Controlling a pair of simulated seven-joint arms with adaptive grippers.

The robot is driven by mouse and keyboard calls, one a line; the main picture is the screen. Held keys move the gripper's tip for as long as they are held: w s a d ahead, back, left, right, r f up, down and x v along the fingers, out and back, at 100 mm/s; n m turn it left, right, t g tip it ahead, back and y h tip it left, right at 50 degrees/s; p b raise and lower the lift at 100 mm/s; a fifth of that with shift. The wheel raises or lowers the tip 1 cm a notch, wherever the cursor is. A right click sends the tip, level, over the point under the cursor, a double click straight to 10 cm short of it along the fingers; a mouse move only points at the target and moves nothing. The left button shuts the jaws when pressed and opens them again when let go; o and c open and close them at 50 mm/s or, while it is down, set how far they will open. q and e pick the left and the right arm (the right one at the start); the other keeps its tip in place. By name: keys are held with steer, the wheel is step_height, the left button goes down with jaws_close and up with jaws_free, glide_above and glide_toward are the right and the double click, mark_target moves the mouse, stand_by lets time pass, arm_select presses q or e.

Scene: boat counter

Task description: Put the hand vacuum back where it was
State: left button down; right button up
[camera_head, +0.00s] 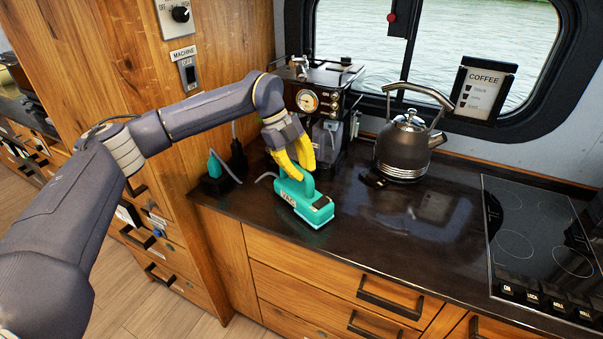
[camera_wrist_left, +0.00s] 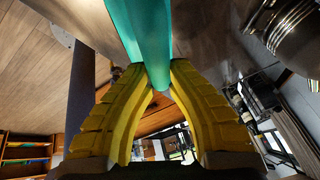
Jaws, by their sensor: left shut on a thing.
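The teal hand vacuum (camera_head: 309,202) is at the left end of the dark counter (camera_head: 390,205), near its front edge. I cannot tell whether it touches the counter. My left gripper (camera_head: 296,170), with yellow fingers, reaches down from above and is shut on the vacuum's handle. In the left wrist view, the yellow fingers close on the teal handle (camera_wrist_left: 142,35). A teal and black item (camera_head: 216,172) with a cord stands at the counter's left end beside the wooden panel. My right gripper is in neither view.
A coffee machine (camera_head: 318,90) stands behind the gripper. A dark kettle (camera_head: 404,150) is right of it, with a small dark object (camera_head: 373,180) in front. A cooktop (camera_head: 535,235) fills the right end. The counter between vacuum and cooktop is mostly clear.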

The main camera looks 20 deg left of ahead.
arm_select(q)
steer(key=shift+f, duration=0.55)
steer(key=c, duration=1.3)
jaws_free()
steer(key=v, duration=1.2)
steer(key=shift+s, duration=0.1)
